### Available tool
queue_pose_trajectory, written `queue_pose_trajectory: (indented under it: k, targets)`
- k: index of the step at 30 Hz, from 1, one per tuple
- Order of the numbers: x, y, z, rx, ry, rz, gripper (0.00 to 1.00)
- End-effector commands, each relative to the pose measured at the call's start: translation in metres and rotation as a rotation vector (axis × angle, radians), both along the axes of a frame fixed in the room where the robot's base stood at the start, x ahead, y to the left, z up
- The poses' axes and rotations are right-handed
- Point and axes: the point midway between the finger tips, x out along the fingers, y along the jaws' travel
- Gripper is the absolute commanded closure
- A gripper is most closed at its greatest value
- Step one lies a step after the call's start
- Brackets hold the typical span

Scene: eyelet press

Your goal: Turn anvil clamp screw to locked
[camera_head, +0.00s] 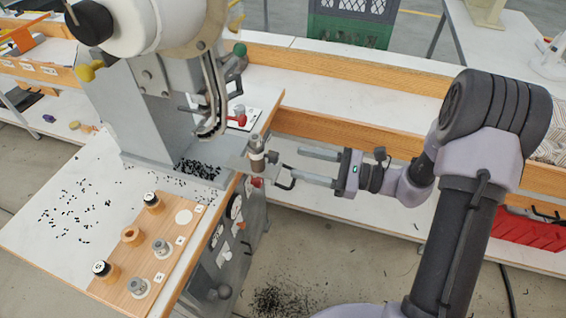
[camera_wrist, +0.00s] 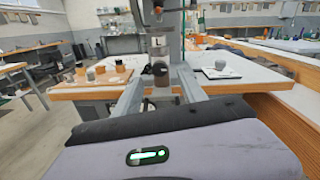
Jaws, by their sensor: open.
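The grey press (camera_head: 150,100) stands on the white bench. Its anvil post (camera_head: 257,152), with a brownish band, sits on an arm jutting over the bench edge. My gripper (camera_head: 298,164) is open and empty, level, pointing left at the anvil post from a short gap. In the wrist view the dark anvil cylinder (camera_wrist: 160,70) appears between my two spread fingers (camera_wrist: 159,82).
A wooden board (camera_head: 165,235) with several small dies and round parts lies on the bench front. Loose black bits are scattered around it. Wooden-edged benches (camera_head: 350,75) run behind my arm.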

Motion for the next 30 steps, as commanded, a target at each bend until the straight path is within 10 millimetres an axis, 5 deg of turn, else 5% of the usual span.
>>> queue_pose_trajectory:
  k: [7, 18, 25, 30]
  targets:
    - [0.014, 0.046, -0.002, -0.001, 0.0, 0.003, 0.51]
    - [0.017, 0.054, 0.0, -0.001, 0.001, 0.001, 0.51]
    - [0.017, 0.054, 0.0, -0.001, 0.001, 0.001, 0.97]
    - [0.017, 0.053, 0.0, -0.001, 0.002, 0.002, 1.0]
